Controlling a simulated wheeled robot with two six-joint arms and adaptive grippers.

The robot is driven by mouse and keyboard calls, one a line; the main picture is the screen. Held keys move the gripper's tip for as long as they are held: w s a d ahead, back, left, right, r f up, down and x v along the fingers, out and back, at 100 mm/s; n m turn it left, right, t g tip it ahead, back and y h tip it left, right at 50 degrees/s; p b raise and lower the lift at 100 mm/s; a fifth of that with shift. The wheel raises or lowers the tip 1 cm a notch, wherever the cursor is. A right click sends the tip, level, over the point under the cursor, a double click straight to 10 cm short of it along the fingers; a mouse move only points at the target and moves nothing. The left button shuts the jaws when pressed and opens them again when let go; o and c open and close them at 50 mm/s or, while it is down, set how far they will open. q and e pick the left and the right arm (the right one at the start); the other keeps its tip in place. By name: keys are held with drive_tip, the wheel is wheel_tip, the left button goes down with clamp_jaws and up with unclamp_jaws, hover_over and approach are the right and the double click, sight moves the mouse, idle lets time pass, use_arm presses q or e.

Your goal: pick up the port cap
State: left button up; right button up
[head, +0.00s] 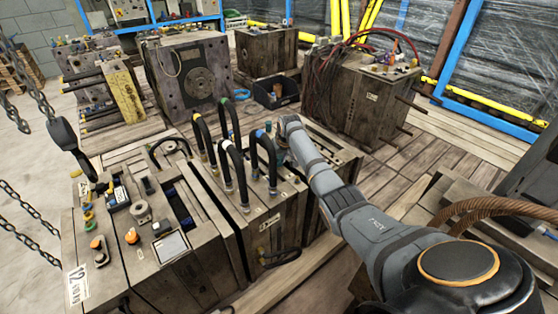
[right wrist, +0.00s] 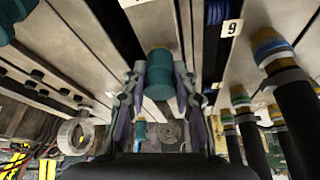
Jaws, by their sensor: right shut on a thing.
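In the right wrist view a teal, round port cap (right wrist: 159,76) with a dull yellow end sits between the two fingers of my right gripper (right wrist: 160,92). The fingers are shut on its sides. Behind it are pale metal plates of a mould; I cannot tell whether the cap still touches them. In the head view my right arm reaches to the top of the middle mould (head: 262,225), beside the black hoses. My own wrist hides most of the gripper and the cap there. My left gripper is not in view.
Black looped hoses (head: 229,163) with coloured collars stand close left of my right arm. A mould with orange and green fittings (head: 150,235) is at the front left. A hook (head: 66,138) hangs on a chain at the left. More moulds stand behind.

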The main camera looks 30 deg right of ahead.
wheel_tip(320, 180, up, 10)
drive_tip(key=shift+p, duration=1.05)
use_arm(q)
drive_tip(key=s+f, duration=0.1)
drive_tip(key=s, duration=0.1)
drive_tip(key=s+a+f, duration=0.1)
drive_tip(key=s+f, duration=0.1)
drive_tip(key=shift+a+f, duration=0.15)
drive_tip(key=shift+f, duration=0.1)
